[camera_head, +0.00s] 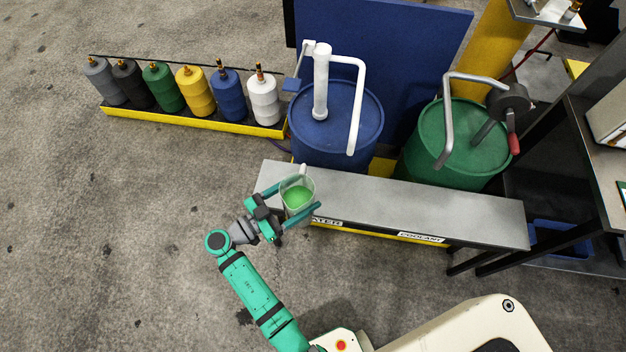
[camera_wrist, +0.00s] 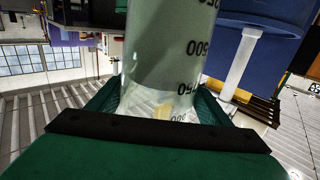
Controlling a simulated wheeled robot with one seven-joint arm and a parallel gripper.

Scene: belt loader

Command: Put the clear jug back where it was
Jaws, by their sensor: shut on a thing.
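In the wrist view the jug (camera_wrist: 168,55) stands large between the fingers and shows black graduation marks. The jug looks upright. I cannot tell whether its base touches the bench (camera_head: 400,200) or hangs just above or in front of it.
A blue drum (camera_head: 300,135) with a white pump stands behind the jug. A green drum (camera_head: 440,150) with a crank pump is to its right. Several coloured bottles stand in a yellow-edged tray (camera_head: 200,121) at the back left. The bench top right of the jug is clear.

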